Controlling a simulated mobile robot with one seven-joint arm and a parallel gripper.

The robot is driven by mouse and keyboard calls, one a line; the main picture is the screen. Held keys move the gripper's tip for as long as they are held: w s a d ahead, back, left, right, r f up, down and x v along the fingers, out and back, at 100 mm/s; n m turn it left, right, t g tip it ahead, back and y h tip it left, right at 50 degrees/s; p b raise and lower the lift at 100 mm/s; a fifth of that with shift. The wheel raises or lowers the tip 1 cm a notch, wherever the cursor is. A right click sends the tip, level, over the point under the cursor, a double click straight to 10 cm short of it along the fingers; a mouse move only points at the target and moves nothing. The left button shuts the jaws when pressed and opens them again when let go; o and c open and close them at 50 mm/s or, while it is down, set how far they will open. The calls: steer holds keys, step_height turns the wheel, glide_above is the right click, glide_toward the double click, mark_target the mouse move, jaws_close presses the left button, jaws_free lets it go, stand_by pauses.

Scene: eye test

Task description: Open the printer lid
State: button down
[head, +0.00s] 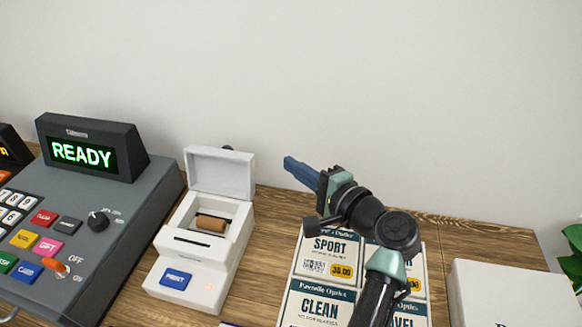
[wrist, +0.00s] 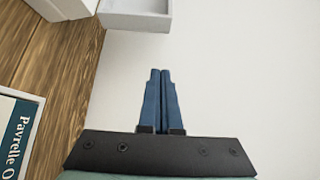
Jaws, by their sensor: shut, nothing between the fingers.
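The white printer (head: 198,235) stands on the wooden counter, left of the middle in the head view. Its lid (head: 220,172) is raised and stands up at the back, showing a brown paper roll (head: 211,223) inside. The wrist view shows a white part of the printer, probably the lid (wrist: 136,19), at the top. My gripper (head: 289,163) has blue fingers and is to the right of the lid, apart from it. In the wrist view its fingertips (wrist: 160,72) are together with nothing between them.
A grey cash register (head: 75,225) with a green READY display stands left of the printer. Price cards (head: 318,270) lie under my arm. A white box (head: 515,295) is at the right. The pale wall (head: 400,90) is behind; bare counter shows between printer and cards.

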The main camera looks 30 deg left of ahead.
mark_target(254, 157)
steer(key=a+p, duration=0.2)
steer(key=a, duration=0.4)
steer(key=shift+s+a+f, duration=0.15)
steer(key=shift+s+a, duration=0.05)
steer(key=shift+a, duration=0.1)
steer(key=shift+f, duration=0.1)
stand_by(0.3)
steer(key=shift+s+d+r+n+t+y+b, duration=0.15)
steer(key=shift+s+r+n+t+y+b, duration=0.3)
steer(key=shift+b, duration=0.85)
steer(key=shift+s+d+r+n+t+y+b, duration=0.1)
steer(key=shift+s+n+y+b, duration=0.4)
steer(key=shift+b, duration=0.75)
steer(key=p+v, duration=0.2)
steer(key=v, duration=1.1)
steer(key=shift+r, duration=0.2)
